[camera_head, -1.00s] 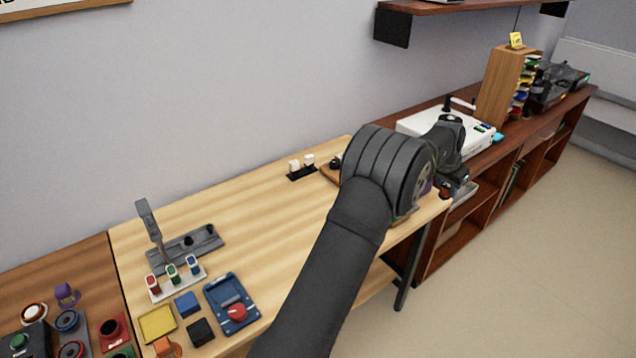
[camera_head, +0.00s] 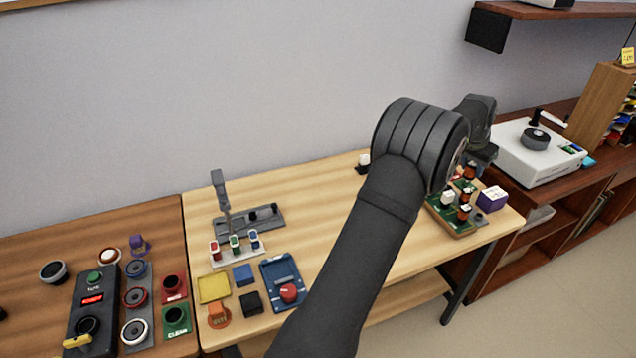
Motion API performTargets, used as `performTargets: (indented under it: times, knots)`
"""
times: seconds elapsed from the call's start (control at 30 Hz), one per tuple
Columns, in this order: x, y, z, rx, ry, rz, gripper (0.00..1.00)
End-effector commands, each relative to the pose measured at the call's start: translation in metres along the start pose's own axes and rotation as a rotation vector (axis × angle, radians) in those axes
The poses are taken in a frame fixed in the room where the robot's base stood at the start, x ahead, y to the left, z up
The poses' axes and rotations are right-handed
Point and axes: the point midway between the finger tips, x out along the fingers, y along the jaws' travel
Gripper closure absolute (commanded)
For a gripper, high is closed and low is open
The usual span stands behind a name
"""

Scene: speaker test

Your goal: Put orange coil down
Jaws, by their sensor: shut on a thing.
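My gripper (camera_head: 482,157) is at the right end of the light wooden table, above a green circuit board with a wooden edge (camera_head: 452,225). My arm partly hides it, and its fingertips are hard to make out. It is shut on what looks like the orange coil (camera_head: 469,173), a small orange-brown cylinder just below it. I cannot tell whether the coil touches the board. Similar orange-brown parts (camera_head: 464,212) and white blocks (camera_head: 447,198) stand on the board.
A purple box (camera_head: 492,198) is right of the board. A white turntable-like device (camera_head: 540,150) stands on the dark shelf further right. A grey stand (camera_head: 250,220), a blue tray with a red knob (camera_head: 284,280) and a button panel (camera_head: 93,300) are on the left. The table's middle is partly clear.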

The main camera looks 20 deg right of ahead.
Motion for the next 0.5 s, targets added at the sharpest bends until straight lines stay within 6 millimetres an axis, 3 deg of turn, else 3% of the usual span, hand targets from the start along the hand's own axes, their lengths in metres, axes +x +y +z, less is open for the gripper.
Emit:
performTargets:
  times: [0.03,0.1,0.27,0.5]
  knots:
    - [-0.005,-0.03,0.01,-0.042,0.0,-0.018,0.92]
    - [-0.011,-0.066,0.025,-0.096,0.0,-0.04,0.92]
    - [-0.028,-0.143,0.064,-0.216,-0.002,-0.09,0.92]
    - [-0.06,-0.248,0.137,-0.4,-0.003,-0.165,0.92]
